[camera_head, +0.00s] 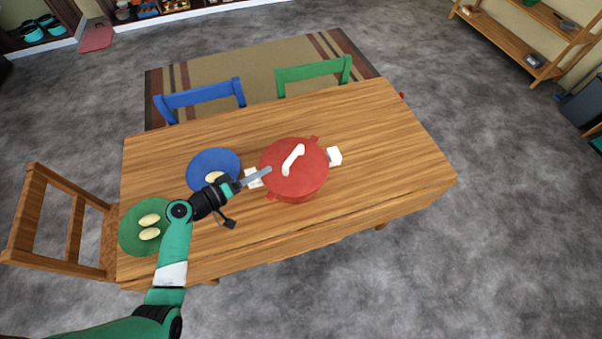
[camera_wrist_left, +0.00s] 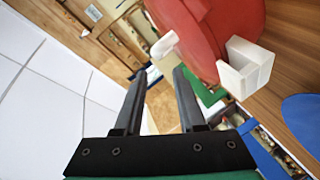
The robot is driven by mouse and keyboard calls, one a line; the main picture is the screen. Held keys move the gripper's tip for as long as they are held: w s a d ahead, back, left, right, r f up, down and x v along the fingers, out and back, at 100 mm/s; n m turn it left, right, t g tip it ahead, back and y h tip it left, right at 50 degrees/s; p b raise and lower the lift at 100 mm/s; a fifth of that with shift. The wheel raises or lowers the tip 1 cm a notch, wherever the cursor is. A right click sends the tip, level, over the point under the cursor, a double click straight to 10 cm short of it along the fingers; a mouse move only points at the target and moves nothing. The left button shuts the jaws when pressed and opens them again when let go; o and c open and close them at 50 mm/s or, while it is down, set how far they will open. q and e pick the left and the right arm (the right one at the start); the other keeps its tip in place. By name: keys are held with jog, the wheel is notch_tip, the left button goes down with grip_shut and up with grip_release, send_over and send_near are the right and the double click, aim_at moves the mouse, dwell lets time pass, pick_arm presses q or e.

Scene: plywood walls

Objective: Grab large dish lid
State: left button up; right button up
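The red lid (camera_head: 292,165) with a white bar handle (camera_head: 293,158) sits on a red pot with white side handles (camera_head: 335,156) on the table. The red pot and lid (camera_wrist_left: 213,30) are just beyond the fingers, with a white side handle (camera_wrist_left: 246,67) to the right. Contact with the lid cannot be told. My right gripper is not in view.
A wooden table (camera_head: 390,150) carries a blue plate (camera_head: 210,165) and a green plate (camera_head: 135,225) with pale oval food. Chairs stand at the back (camera_head: 205,95) and left (camera_head: 45,225). The table's right part is clear.

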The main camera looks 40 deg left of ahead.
aim_at(293, 155)
pick_arm(q)
jog(key=w+b, duration=0.1)
jog(key=b, duration=0.1)
jog(key=w+f+b, duration=0.1)
jog(key=b, duration=0.1)
jog(key=shift+w+d+f, duration=0.1)
jog(key=shift+w+d, duration=0.1)
jog(key=x, duration=0.4)
jog(key=shift+r, duration=0.5)
jog(key=b+x, duration=0.1)
jog(key=x, duration=0.3)
jog(key=shift+w+d+f+b, duration=0.1)
jog(key=shift+w+d+b, duration=0.15)
jog(key=shift+b, duration=0.15)
jog(key=shift+w, duration=0.45)
jog(key=shift+s, duration=0.1)
jog(key=shift+c, duration=0.2)
grip_shut()
